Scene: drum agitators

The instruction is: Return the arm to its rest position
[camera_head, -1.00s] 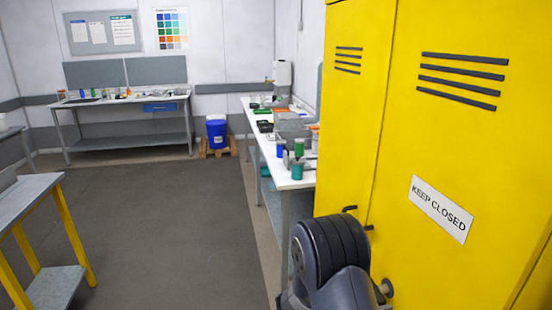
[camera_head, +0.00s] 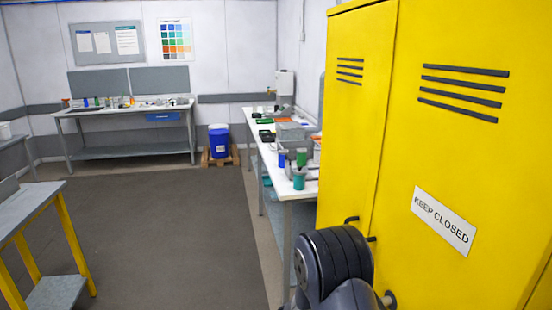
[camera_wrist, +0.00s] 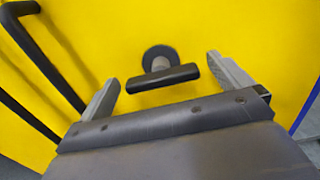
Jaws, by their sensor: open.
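My gripper (camera_wrist: 160,85) is open in the wrist view, its two fingers spread apart and facing a yellow cabinet door. A dark T-shaped handle (camera_wrist: 162,77) on a round base lies between the fingertips in the picture, with visible gaps on both sides. I cannot tell how far it is from the fingers in depth. In the head view my dark grey arm (camera_head: 335,262) is at the bottom, in front of the yellow cabinet (camera_head: 440,120). The gripper itself is hidden there.
A black bar handle (camera_wrist: 45,70) runs along the left of the wrist view. White benches with jars (camera_head: 290,150) stand behind the cabinet. A grey bench with yellow legs (camera_head: 35,210) is at the left. The dark floor (camera_head: 160,230) between them is clear.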

